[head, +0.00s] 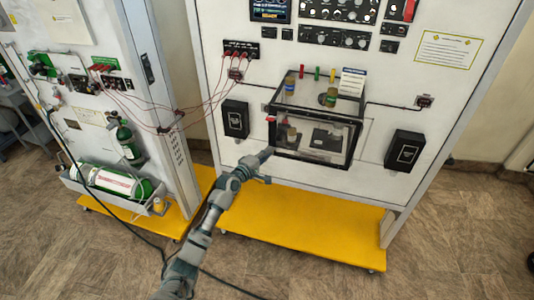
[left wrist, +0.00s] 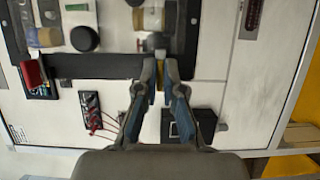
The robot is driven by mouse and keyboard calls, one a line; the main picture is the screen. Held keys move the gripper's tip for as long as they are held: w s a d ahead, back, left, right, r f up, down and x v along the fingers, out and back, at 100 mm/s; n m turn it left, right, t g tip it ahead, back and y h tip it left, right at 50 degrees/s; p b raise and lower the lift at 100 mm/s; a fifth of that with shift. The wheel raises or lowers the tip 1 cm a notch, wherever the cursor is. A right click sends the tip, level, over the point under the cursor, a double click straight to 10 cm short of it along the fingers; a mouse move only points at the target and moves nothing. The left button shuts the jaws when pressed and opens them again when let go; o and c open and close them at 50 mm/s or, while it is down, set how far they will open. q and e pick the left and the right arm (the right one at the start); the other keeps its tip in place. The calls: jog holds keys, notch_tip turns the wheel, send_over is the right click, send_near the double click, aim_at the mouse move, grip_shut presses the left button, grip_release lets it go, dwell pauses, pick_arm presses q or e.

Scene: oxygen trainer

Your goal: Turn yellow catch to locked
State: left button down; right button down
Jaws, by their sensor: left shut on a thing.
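A clear box with a dark-framed door (head: 316,141) is mounted on the white panel. My left gripper (head: 268,152) is at the lower left corner of this door. In the left wrist view, my left gripper (left wrist: 159,68) is shut around a narrow yellow piece, apparently the yellow catch (left wrist: 165,98), at the dark door frame (left wrist: 100,66). The fingers hide most of it, and its turn position cannot be told. A red catch (head: 271,120) sits higher on the door's left edge and also shows in the left wrist view (left wrist: 33,73). My right gripper is out of view.
Dark boxes (head: 235,119) and (head: 404,151) flank the door on the panel. Red leads (head: 215,97) hang at the upper left. A yellow base (head: 300,228) juts out below. The panel beneath the door is clear.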

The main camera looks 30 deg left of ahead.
pick_arm(q)
jog(key=c, duration=1.4)
grip_release()
jog(key=shift+d+f, duration=0.2)
jog(key=shift+f, duration=0.2)
jog(key=shift+o, duration=0.5)
jog(key=shift+r, duration=0.15)
jog(key=s+a, duration=0.2)
jog(key=s, duration=0.9)
jog(key=shift+s, duration=0.3)
